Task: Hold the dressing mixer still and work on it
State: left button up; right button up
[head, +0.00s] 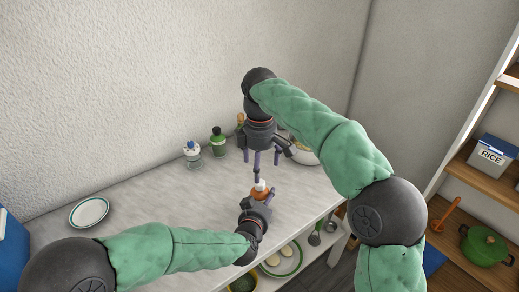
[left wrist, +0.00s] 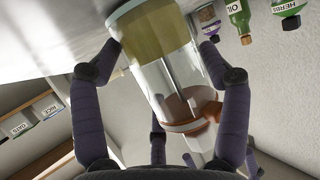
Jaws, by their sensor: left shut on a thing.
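The dressing mixer (left wrist: 165,70) is a clear jar with yellow-green contents at its base and a copper-coloured collar. The left wrist view shows it upside down. In the head view only its orange and white top (head: 261,187) shows; my left gripper hides the rest. My left gripper (head: 260,200) is shut around the jar, with fingers on both sides of it. Whether the base touches the counter is unclear. My right gripper (head: 261,164) is above the mixer, its fingers pointing down, spread and apparently empty.
The pale counter (head: 150,198) has free room at left, around a plate (head: 89,213). A blue-topped jar (head: 192,154) and a green bottle (head: 218,143) stand near the wall. A bowl (head: 306,154) is behind my right arm. A blue box (head: 12,240) is at far left.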

pick_arm(q)
jog(key=shift+f, duration=0.1)
dwell(0.3)
jog(key=o, duration=1.3)
jog(key=shift+o, duration=0.2)
jog(key=shift+s, duration=0.1)
